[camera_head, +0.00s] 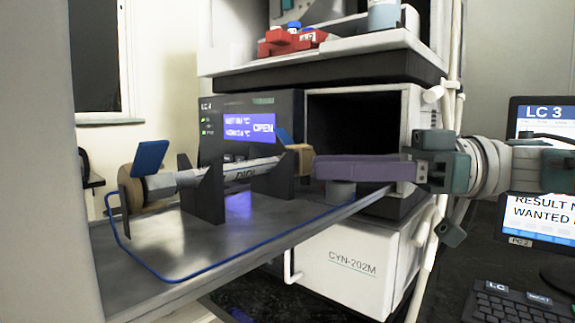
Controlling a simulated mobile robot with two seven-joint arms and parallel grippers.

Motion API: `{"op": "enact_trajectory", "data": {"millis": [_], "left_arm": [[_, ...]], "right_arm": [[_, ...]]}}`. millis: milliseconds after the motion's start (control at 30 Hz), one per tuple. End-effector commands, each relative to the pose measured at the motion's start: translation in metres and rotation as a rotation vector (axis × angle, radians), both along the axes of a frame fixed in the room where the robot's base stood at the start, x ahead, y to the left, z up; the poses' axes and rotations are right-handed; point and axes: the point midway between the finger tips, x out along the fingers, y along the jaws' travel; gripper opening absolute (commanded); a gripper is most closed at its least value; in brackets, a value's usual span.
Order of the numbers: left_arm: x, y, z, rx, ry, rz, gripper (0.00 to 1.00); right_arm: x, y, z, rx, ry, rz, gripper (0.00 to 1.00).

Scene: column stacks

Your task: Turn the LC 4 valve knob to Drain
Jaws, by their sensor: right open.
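I cannot read a Drain mark. My right gripper (320,168) comes in from the right, open, its long purple fingers close to the right fitting; contact is unclear. My left gripper is out of view.
The metal tray (230,262) has a blue tube (160,278) along its edge. An open dark compartment (360,118) lies behind my right fingers, with white pipes (450,70) beside it. A monitor (540,215) and keyboard (510,305) stand at right.

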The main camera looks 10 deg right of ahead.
Motion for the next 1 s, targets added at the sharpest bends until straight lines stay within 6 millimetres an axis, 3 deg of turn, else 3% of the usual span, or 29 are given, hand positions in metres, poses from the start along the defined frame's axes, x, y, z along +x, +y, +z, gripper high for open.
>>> {"op": "enact_trajectory", "data": {"millis": [167,600,1000], "left_arm": [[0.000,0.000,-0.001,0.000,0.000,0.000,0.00],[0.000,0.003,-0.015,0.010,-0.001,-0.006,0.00],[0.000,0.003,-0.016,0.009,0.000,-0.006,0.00]], "right_arm": [[-0.001,-0.008,0.000,-0.001,0.000,-0.003,0.41],[-0.020,-0.085,-0.002,0.000,-0.001,-0.004,0.41],[-0.024,-0.097,0.000,0.000,0.000,0.000,0.41]]}}
